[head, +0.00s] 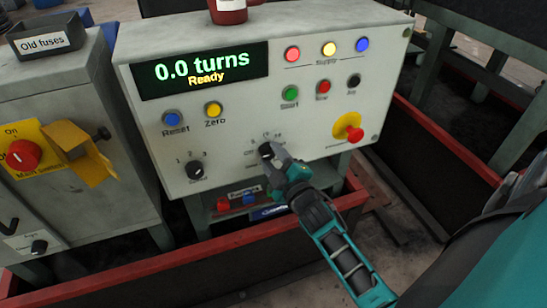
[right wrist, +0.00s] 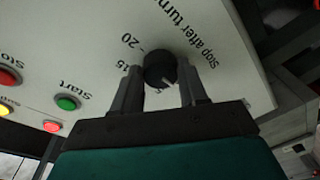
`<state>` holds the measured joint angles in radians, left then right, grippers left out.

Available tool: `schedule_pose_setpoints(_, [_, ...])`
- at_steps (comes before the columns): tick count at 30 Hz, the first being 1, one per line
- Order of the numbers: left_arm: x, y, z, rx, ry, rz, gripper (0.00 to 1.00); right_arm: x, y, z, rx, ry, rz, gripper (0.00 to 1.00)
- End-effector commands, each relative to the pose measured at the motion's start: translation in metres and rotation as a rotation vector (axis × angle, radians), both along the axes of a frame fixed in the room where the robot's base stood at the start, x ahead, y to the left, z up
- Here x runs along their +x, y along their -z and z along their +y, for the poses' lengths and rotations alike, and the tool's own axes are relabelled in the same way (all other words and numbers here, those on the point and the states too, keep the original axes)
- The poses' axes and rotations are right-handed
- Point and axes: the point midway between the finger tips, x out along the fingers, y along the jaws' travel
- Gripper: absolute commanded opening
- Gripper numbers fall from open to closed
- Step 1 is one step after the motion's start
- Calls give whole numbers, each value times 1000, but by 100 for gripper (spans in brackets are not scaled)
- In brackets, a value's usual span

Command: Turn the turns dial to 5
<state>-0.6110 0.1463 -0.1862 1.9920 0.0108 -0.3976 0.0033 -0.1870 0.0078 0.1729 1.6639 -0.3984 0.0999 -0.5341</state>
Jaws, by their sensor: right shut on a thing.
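The turns dial (head: 265,149) is a small black knob low on the pale control panel, with numbers around it. In the right wrist view the dial (right wrist: 158,68) sits beside the lettering "Stop after turn…", with 20 and 15 readable. A white pointer mark shows on its lower right edge; the number it points at is partly hidden. My right gripper (head: 273,164) is shut on the dial, one finger on each side of it, and hides part of the scale in the head view. The display (head: 203,70) reads "0.0 turns" and "Ready". My left gripper is out of view.
Near the dial are a 1-2-3 selector (head: 195,170), a red emergency button (head: 354,133) on yellow, and Start (head: 291,93) and other buttons above. A grey cabinet (head: 60,110) with a red switch stands left. Red-edged troughs (head: 215,250) run below.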

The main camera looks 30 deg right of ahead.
Motion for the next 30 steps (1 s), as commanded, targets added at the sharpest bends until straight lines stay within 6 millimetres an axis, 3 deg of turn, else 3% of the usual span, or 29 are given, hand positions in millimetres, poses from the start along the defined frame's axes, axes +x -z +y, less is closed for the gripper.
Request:
schedule_pose_setpoints(8, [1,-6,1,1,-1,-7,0,0,-1,0,108,1,-26,12])
schedule_pose_setpoints(30, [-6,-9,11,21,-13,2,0,1,1,1,651,0,-158,12])
